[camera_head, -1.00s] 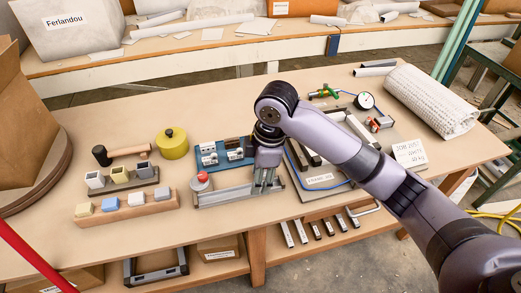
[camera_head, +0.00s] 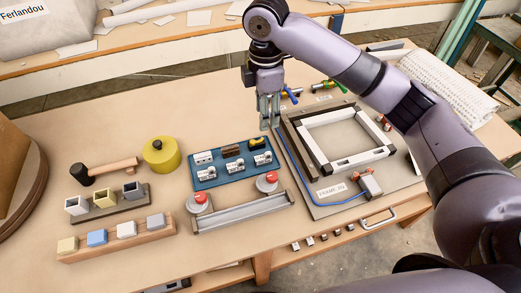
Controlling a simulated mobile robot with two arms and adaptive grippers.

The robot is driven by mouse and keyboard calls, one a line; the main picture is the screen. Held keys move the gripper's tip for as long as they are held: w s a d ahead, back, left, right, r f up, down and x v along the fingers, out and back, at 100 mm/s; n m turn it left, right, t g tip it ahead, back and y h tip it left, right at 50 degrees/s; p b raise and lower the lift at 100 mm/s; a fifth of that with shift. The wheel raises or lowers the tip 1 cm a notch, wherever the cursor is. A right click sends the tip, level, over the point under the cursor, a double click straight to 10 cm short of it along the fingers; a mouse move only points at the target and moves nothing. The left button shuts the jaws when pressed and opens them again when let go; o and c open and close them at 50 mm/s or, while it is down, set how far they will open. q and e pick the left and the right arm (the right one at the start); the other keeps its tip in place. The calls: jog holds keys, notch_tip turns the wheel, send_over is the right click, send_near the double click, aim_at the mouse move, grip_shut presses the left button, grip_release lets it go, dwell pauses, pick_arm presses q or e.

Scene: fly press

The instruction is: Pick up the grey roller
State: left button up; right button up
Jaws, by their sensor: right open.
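I cannot tell for certain which thing is the grey roller. A dark grey bar-like piece (camera_head: 385,46) lies at the back right of the table, partly hidden by my right arm. My right gripper (camera_head: 270,126) points down, open and empty, between the blue tray (camera_head: 207,184) and the white-and-black frame (camera_head: 313,150). Its fingertips look close to the blue hose at the base board's left edge; I cannot tell their height. My left gripper is not in view.
A grey rail fixture (camera_head: 240,212) with red knobs stands in front of the blue tray. Blocks in a wooden holder (camera_head: 120,240), a mallet (camera_head: 108,167) and a yellow tin (camera_head: 161,156) are at left. A white textured roll (camera_head: 440,82) lies at right.

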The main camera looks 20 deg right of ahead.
send_over(267, 153)
jog(key=f, duration=0.7)
jog(key=shift+w+a+f, duration=0.2)
jog(key=shift+w, duration=0.1)
notch_tip(267, 153, down, 3)
jog(key=shift+w+r, duration=0.1)
jog(key=shift+w, duration=0.05)
jog(key=shift+f, duration=0.8)
jog(key=f, duration=0.3)
jog(key=shift+s+d+f+p, duration=0.2)
jog(key=shift+s+f+p, duration=0.1)
jog(key=shift+s+p, duration=0.1)
jog(key=shift+f, duration=0.3)
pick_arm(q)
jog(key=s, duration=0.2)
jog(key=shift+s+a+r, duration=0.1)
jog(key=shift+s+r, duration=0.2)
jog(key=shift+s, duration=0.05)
pick_arm(e)
jog(key=shift+f, duration=0.1)
grip_shut()
